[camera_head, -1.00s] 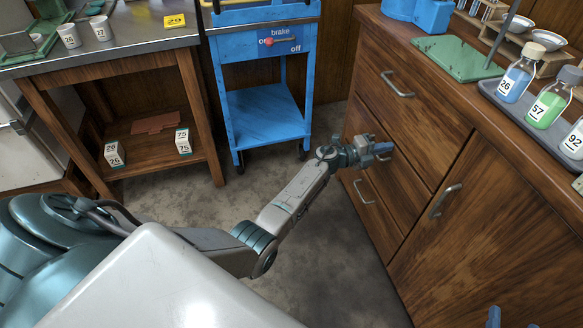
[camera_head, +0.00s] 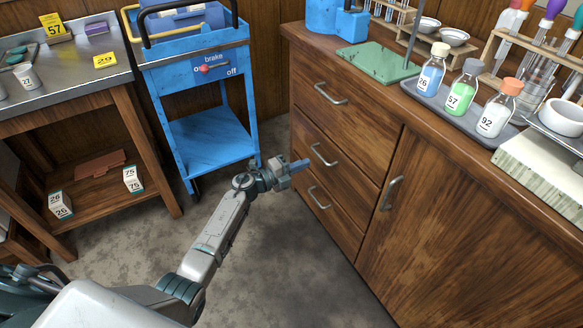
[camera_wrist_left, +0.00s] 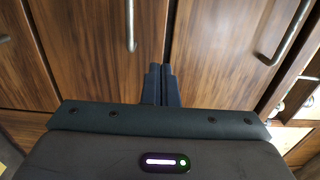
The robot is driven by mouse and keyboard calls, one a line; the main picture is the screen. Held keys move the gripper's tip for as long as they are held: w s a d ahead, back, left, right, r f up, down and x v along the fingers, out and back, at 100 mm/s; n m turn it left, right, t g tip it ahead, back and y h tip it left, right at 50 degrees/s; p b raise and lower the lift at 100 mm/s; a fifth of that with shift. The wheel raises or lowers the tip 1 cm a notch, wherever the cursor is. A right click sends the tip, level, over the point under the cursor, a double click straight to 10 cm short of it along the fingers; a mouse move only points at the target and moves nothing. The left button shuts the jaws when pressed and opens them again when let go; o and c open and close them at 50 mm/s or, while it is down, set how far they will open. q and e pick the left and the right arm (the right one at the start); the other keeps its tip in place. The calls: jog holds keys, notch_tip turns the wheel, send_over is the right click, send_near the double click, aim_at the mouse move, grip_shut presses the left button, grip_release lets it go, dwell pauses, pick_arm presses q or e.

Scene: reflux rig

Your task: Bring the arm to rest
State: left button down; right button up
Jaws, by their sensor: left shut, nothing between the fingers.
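My left arm reaches from the lower left of the head view over the floor toward the wooden drawer cabinet (camera_head: 350,140). Its gripper (camera_head: 301,165) is shut and empty, close to the cabinet's left edge and just left of the middle drawer handle (camera_head: 324,155). I cannot tell whether it touches the cabinet. In the left wrist view the two dark fingers (camera_wrist_left: 162,80) lie together with nothing between them, in front of wooden fronts with metal handles (camera_wrist_left: 130,25). My right gripper is not in view.
A blue cart (camera_head: 205,145) with a brake switch (camera_head: 208,68) stands behind the arm. A bench (camera_head: 95,90) is at left. Bottles stand in a grey tray (camera_head: 425,97) on the cabinet, beside a green stand base (camera_head: 380,64). Floor (camera_head: 290,270) right of the arm is clear.

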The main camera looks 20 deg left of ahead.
pick_arm(q)
jog(key=v, duration=0.3)
jog(key=shift+s+a, duration=0.1)
jog(key=shift+s, duration=0.05)
